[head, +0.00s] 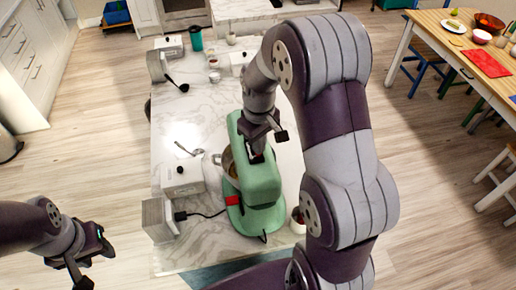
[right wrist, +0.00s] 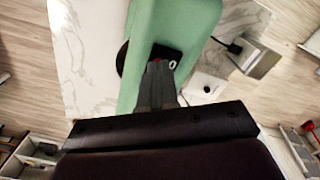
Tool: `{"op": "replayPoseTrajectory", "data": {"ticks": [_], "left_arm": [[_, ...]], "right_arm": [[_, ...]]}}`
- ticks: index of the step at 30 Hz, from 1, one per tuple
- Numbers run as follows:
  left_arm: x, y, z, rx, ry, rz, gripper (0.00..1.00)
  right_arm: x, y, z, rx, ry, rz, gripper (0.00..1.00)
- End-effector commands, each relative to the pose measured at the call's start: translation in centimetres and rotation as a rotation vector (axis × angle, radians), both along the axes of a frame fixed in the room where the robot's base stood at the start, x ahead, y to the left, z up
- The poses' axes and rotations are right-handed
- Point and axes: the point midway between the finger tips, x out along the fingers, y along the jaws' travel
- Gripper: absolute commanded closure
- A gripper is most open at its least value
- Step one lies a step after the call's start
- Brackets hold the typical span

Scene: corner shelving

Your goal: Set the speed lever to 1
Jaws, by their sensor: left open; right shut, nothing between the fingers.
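The green stand mixer (head: 262,190) stands on the white marble island. In the right wrist view its green body (right wrist: 190,22) carries a black plate with a white 0 mark (right wrist: 172,65). A small bit of red shows on that plate at the fingertips; I cannot tell whether it is part of the speed lever, and the lever's setting is hidden. My right gripper (head: 256,157) is shut and empty, with its fingers (right wrist: 156,72) at or just over the plate; contact is unclear. My left gripper (head: 95,264) is open and empty, left of the island.
A steel bowl (head: 228,162) sits at the mixer. A white box (head: 183,178) and a wall-like block with a black plug (head: 160,217) stand to its left. Marble (head: 185,120) between is mostly clear.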

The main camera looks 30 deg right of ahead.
Motion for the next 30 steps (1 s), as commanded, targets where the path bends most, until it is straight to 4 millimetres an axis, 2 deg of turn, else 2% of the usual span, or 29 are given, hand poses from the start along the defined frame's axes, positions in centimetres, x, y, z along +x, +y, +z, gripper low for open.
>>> {"op": "replayPoseTrajectory", "data": {"ticks": [30], "left_arm": [[0.0, 0.0, 0.5, 0.0, 0.0, 0.0, 0.57]], "right_arm": [[1.5, -0.4, 0.0, 0.0, 0.0, 0.0, 1.0]]}}
